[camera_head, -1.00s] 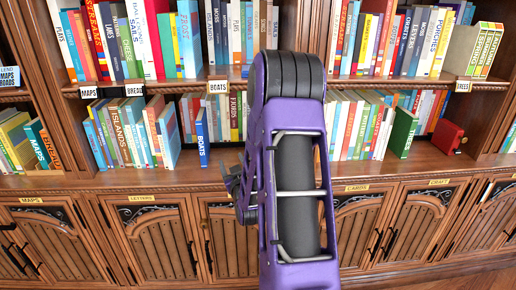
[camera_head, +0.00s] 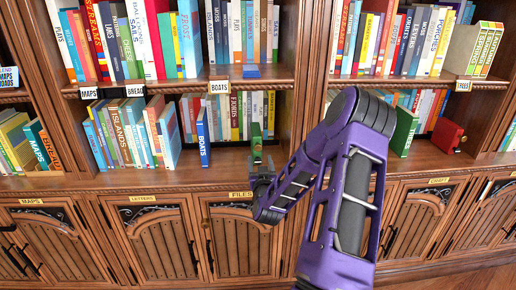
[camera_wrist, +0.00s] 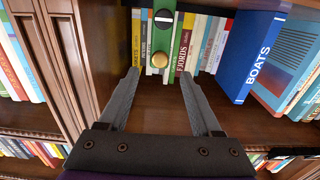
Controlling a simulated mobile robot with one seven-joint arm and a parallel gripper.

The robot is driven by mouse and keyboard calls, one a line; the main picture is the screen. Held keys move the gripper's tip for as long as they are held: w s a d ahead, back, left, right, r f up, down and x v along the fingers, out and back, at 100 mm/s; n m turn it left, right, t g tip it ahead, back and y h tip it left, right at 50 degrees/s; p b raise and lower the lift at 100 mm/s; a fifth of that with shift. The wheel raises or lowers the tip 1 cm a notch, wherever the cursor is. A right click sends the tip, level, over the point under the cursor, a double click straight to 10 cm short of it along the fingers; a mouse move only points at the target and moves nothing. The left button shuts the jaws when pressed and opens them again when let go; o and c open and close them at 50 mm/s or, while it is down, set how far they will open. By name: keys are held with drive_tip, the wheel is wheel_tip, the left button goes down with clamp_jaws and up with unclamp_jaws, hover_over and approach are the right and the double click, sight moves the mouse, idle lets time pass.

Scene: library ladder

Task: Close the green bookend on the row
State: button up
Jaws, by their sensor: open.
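The green bookend (camera_head: 256,138) stands upright on the lower shelf of the middle bay, in front of the right part of a row of books (camera_head: 239,112). In the wrist view the green bookend (camera_wrist: 163,38) shows its face with a round brass knob (camera_wrist: 160,60) and a dark disc above it. My gripper (camera_wrist: 159,73) is open, its two fingers apart with the knob between and just beyond their tips. No contact is visible. In the head view my gripper (camera_head: 261,164) is at the shelf's front edge, just below the bookend. The bookend's base is hard to make out.
A wooden upright (camera_wrist: 100,50) is close to my gripper in the wrist view. A red bookend (camera_head: 447,135) sits in the right bay.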

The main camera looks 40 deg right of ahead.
sight(258, 149)
drive_tip(key=x, duration=0.9)
drive_tip(key=shift+a, duration=0.1)
clamp_jaws()
idle(1.1)
